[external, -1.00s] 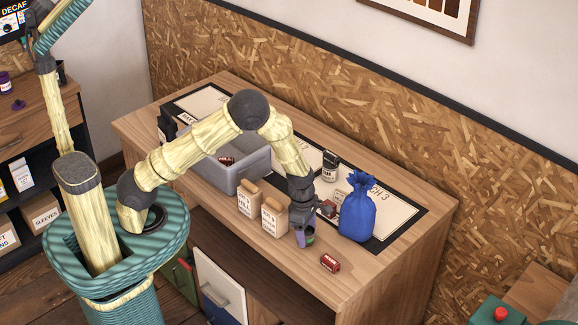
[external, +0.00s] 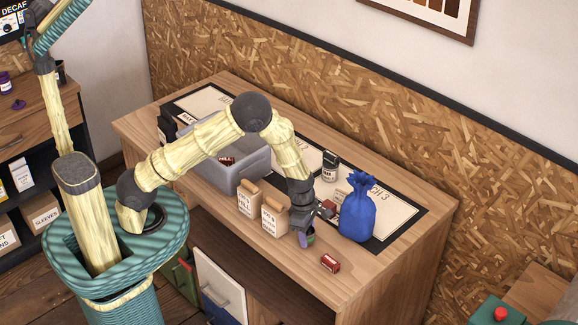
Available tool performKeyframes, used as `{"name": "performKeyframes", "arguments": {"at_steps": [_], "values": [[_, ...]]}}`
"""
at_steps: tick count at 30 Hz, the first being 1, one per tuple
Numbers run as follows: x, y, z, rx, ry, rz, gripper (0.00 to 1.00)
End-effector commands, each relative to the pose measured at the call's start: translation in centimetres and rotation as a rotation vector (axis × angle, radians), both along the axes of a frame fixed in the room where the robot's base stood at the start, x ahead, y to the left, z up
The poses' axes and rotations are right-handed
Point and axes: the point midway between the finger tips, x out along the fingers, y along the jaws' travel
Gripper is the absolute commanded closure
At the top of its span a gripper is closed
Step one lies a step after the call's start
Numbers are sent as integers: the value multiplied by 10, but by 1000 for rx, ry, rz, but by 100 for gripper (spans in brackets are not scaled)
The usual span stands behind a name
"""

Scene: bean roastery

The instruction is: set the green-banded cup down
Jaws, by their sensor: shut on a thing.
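The cup is at or just above the bare wood. I cannot tell whether its base touches the counter.
A blue tied sack (external: 357,212) stands close on the right. A small red can (external: 330,263) lies in front. Paper bags (external: 275,215) stand to the left, before a grey bin (external: 240,178). A dark-lidded jar (external: 330,167) stands behind.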

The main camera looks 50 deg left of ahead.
Motion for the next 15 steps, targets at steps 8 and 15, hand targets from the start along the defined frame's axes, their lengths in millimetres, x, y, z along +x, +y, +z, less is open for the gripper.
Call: {"name": "performKeyframes", "arguments": {"at_steps": [8,15], "values": [[0,0,2,0,0,0,83],[0,-1,28,-1,-4,-3,83]]}}
